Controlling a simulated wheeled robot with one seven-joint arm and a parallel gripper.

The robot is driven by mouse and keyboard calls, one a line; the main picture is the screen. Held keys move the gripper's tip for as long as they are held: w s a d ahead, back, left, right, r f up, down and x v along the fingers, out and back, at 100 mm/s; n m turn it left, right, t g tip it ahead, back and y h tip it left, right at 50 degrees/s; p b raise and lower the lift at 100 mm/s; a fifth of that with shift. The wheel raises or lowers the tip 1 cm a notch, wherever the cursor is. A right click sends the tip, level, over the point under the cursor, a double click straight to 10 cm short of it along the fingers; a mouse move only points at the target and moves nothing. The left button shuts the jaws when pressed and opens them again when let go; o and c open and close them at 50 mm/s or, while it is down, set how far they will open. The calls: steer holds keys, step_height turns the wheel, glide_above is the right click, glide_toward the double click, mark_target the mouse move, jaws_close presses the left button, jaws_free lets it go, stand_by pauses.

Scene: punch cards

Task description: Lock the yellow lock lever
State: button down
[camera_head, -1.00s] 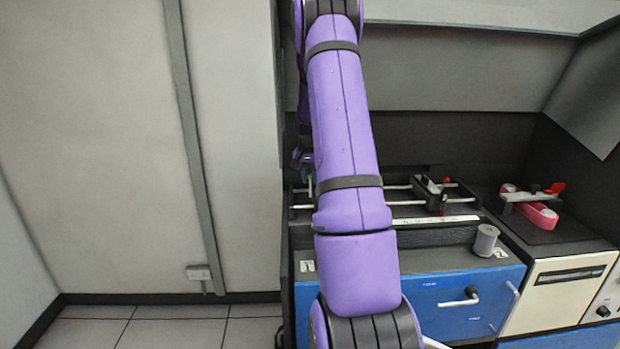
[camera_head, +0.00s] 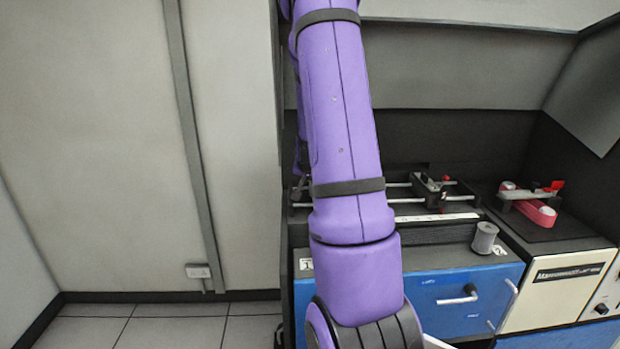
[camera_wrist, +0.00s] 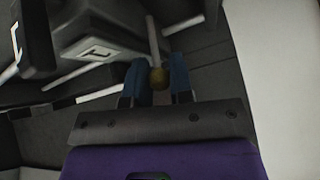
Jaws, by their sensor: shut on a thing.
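The rod runs up from the knob in the picture, beside a dark block with a white mark. In the head view, my purple arm hides both the lever and my gripper.
In the head view, a blue-fronted machine (camera_head: 450,297) carries rails, a dark carriage (camera_head: 440,190) and a grey cylinder (camera_head: 485,238). A pink looped piece (camera_head: 530,207) sits on the cream machine to the right. A wall stands close on the left, with tiled floor below.

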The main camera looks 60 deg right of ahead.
steer(key=shift+s+a+f+t+h, duration=0.15)
steer(key=shift+s+a+t+h, duration=0.15)
steer(key=shift+h, duration=0.1)
stand_by(0.3)
steer(key=c, duration=1)
jaws_free()
steer(key=shift+d, duration=0.1)
